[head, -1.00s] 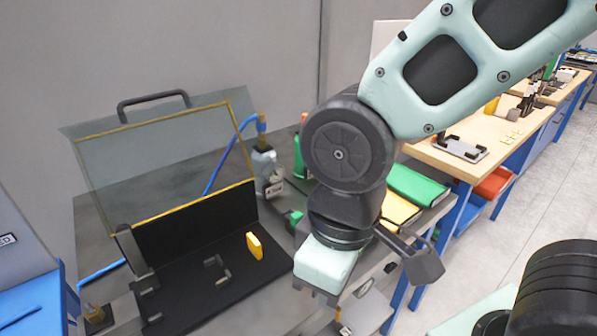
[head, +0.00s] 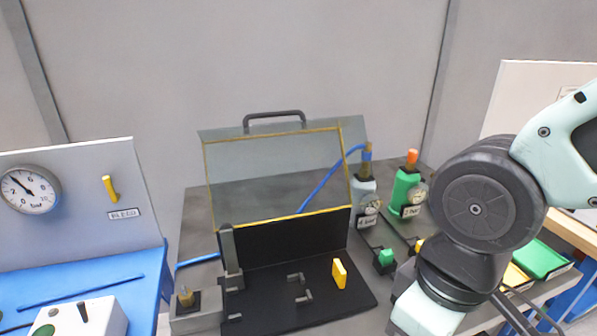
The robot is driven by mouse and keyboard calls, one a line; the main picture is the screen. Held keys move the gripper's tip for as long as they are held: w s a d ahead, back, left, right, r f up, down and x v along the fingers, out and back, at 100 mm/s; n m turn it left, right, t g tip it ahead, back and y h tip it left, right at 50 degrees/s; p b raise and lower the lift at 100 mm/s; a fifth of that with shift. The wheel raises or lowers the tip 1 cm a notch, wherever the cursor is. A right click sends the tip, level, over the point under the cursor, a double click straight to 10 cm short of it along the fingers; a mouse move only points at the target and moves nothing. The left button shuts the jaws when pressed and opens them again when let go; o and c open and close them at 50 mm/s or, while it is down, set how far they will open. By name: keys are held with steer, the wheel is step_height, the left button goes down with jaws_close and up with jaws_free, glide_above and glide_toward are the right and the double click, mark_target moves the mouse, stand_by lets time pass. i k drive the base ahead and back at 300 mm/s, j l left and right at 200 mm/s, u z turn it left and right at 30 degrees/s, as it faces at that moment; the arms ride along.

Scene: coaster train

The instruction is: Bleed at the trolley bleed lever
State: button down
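The bleed lever (head: 110,188) is a short yellow handle on the pale upright panel (head: 85,230) at the left. It stands close to vertical, slightly tilted, above a label reading BLEED (head: 124,213). A round pressure gauge (head: 29,190) marked bar sits left of it, its needle toward the upper left. My gripper is out of view below the frame; only my wrist and arm show at the lower right, far from the lever.
A fixture with a raised clear guard (head: 270,170) and a yellow block (head: 339,273) stands between lever and arm. A blue bench (head: 150,275) under the panel carries a white control box (head: 80,318).

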mark_target(114, 197)
steer(key=u, duration=1.3)
